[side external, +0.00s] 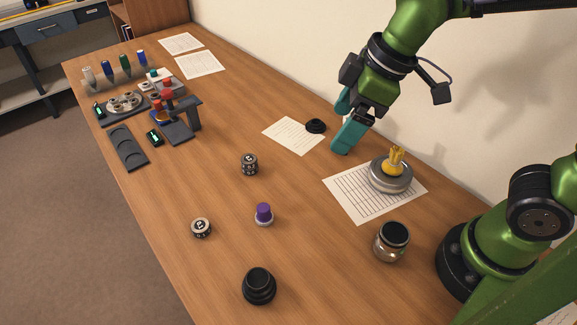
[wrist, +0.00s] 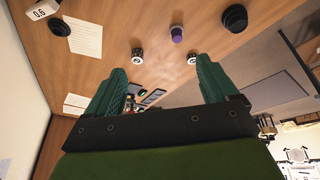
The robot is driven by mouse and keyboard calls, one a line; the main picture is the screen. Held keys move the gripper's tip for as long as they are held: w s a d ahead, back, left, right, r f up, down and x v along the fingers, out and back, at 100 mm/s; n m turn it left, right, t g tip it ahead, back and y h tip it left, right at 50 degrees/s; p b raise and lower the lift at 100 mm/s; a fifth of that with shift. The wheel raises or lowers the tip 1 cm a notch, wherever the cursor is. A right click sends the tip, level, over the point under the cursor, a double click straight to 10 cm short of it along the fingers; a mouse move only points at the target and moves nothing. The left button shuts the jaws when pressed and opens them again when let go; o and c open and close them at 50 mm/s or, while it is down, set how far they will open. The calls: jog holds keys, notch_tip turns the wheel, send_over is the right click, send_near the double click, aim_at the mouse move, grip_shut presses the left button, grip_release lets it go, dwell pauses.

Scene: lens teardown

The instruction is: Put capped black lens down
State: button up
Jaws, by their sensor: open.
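A black, stepped, round lens-like piece (side external: 259,286) stands on the table near the front in the side view. It also shows at the top right of the wrist view (wrist: 235,18). A smaller black round piece (side external: 316,126) lies at the edge of a sheet of paper (side external: 291,135); it is at the upper left in the wrist view (wrist: 60,27). I cannot tell for sure which is the capped lens. My gripper (side external: 345,118) is open and empty above the table, close to the smaller black piece in the side view, its teal fingers apart (wrist: 162,68).
Two dark lettered cylinders (side external: 249,164) (side external: 201,228) and a purple-topped piece (side external: 264,215) stand mid-table. A black-lidded jar (side external: 391,243) and a grey round dish with a yellow piece (side external: 390,175) are at right. Trays and tools (side external: 126,148) crowd the far left.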

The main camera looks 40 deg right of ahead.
jog(key=s+d+r+m+t, duration=0.1)
jog(key=s+d+m+t, duration=0.2)
jog(key=d+m, duration=0.7)
jog(key=shift+s+m+t, duration=0.3)
jog(key=shift+s+m, duration=0.55)
jog(key=shift+m, duration=0.45)
